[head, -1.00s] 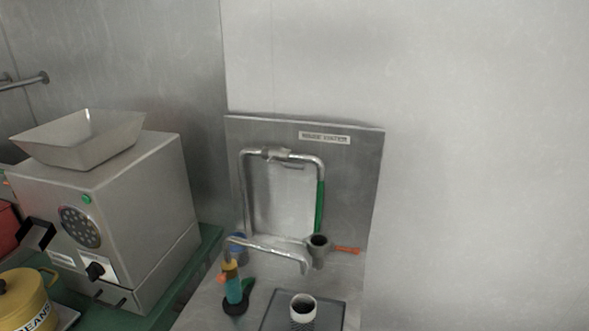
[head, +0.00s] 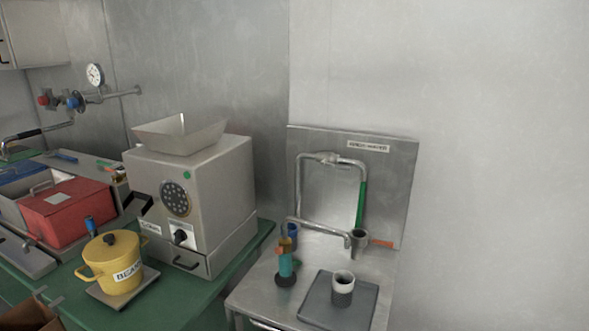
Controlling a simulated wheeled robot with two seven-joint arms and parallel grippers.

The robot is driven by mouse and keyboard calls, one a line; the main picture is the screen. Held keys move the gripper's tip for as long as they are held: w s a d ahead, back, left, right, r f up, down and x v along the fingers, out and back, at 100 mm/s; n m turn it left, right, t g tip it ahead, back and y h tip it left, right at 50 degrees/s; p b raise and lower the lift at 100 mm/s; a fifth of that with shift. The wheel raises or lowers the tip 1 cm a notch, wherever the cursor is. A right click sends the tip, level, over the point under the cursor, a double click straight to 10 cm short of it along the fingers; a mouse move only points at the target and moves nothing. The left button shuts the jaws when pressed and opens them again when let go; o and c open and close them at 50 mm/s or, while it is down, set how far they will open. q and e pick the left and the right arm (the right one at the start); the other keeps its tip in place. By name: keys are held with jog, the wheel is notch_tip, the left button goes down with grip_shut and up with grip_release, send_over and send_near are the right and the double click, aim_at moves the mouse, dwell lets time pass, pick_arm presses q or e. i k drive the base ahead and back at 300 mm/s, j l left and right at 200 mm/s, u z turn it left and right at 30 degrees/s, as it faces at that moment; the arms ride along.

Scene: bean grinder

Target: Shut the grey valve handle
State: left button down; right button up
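On the metal panel marked as water (head: 368,146), a bent steel pipe (head: 299,190) runs up, across and down. A small grey fitting (head: 328,158) sits on its top run and looks like the grey valve handle; its exact lever angle is too small to tell. A green sleeve (head: 361,205) covers the right-hand downpipe. An orange handle (head: 382,243) sticks out right of a dark round cup-like fitting (head: 358,238) below it. Neither of my grippers is in view.
The grinder (head: 193,195) with its hopper stands left of the panel. A yellow BEANS pot (head: 112,265) and red box (head: 68,210) are farther left. A teal-bodied tool (head: 285,262) and a white-rimmed cup (head: 343,287) on a grey mat (head: 318,308) stand before the panel.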

aim_at(343, 168)
jog(key=i+l+u, duration=0.15)
jog(key=l+u, duration=0.15)
jog(key=u, duration=0.2)
jog(key=l+u, duration=0.3)
jog(key=u, duration=0.2)
jog(key=l+u, duration=0.35)
jog(key=u, duration=0.15)
jog(key=i+l, duration=0.05)
